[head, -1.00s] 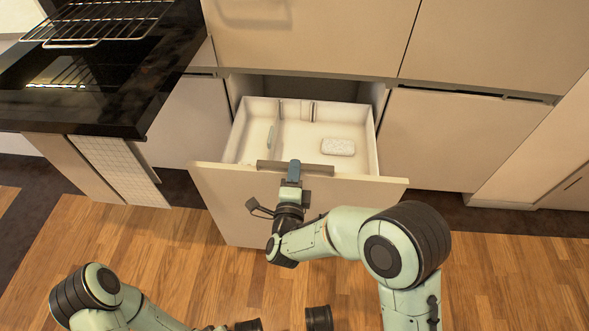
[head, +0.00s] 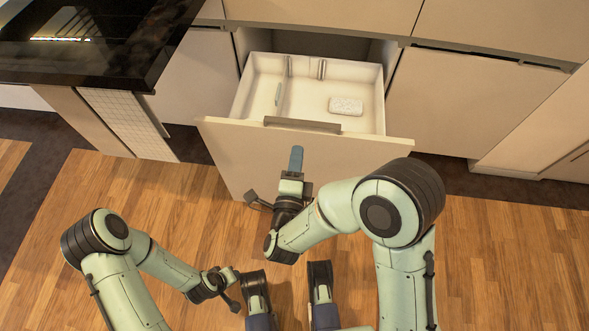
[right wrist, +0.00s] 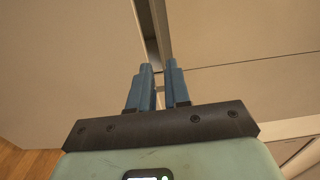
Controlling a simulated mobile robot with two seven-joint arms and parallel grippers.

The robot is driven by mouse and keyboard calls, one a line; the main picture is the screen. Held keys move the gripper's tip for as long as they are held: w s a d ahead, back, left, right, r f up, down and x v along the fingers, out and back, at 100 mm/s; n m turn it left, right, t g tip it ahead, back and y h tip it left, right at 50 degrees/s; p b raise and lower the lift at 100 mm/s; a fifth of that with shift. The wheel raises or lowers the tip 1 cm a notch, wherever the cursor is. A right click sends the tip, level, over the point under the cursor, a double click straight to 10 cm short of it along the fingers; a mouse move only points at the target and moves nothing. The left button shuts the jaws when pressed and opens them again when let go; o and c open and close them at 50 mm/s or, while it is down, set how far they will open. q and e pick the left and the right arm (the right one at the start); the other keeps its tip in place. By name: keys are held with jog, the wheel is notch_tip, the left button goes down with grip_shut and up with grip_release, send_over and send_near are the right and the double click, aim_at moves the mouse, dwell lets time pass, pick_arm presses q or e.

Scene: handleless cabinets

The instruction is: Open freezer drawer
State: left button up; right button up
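The drawer (head: 235,150) stands pulled out of the lower cabinet, with its white inside showing from above. A grey handle strip (head: 302,125) lies along the top edge of its front panel. My right gripper (head: 296,158) is in front of the panel, just below the handle and apart from it. In the right wrist view the two blue fingers of this gripper (right wrist: 158,72) stand with a narrow gap and nothing held between them. My left arm's wrist end (head: 215,284) is low in the head view, far from the drawer; its fingers cannot be made out.
A white speckled block (head: 345,106) and a thin grey-green piece (head: 278,94) lie in the drawer. A black countertop (head: 95,50) overhangs at the left. Closed cabinet fronts (head: 470,110) stand at the right. The wooden floor (head: 500,255) is clear at the right.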

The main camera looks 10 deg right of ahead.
pick_arm(q)
jog(key=shift+w+r, duration=0.3)
jog(key=shift+w, duration=0.05)
pick_arm(e)
jog(key=v, duration=0.4)
